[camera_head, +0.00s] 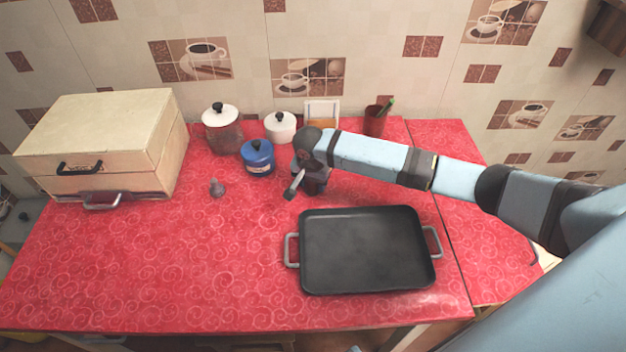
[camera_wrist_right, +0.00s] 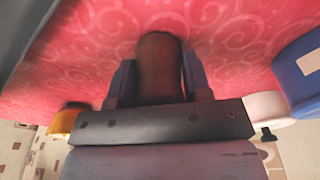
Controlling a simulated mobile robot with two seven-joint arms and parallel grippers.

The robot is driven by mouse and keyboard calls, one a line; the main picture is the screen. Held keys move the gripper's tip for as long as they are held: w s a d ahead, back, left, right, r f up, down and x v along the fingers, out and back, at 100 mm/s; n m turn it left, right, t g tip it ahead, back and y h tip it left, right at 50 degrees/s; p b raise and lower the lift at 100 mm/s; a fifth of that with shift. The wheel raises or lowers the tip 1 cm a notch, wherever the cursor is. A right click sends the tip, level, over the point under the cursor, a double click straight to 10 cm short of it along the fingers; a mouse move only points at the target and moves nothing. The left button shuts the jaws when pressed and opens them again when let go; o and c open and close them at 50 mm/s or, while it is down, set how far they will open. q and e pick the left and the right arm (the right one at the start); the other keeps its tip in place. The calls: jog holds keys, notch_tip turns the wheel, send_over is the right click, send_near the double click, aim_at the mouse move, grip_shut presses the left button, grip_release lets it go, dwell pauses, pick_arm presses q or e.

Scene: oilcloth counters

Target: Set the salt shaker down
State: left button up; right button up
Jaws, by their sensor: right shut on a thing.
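My right gripper (camera_head: 306,180) is low over the middle of the red counter, behind the black pan and right of the blue jar. In the right wrist view its two fingers (camera_wrist_right: 159,80) are shut on a dark brown cylinder, which I take to be the salt shaker (camera_wrist_right: 159,60). The shaker's far end points toward the counter; I cannot tell whether it touches. In the head view the shaker is largely hidden by the gripper. My left gripper is not in view.
A black pan (camera_head: 366,250) lies in front. A blue jar (camera_head: 257,160), a white-lidded jar (camera_head: 222,135) and a white pot (camera_head: 280,127) stand close by. A small grey-purple object (camera_head: 217,188) stands left. The wooden box (camera_head: 110,140) is farther left. The front left counter (camera_head: 170,260) is clear.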

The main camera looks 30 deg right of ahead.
jog(key=o, duration=0.9)
jog(key=shift+o, duration=0.2)
jog(key=r, duration=0.4)
jog(key=a+r+p, duration=0.1)
jog(key=r, duration=0.3)
jog(key=s+r, duration=0.1)
jog(key=r, duration=0.3)
jog(key=shift+s+a+r, duration=0.1)
jog(key=shift+a, duration=0.1)
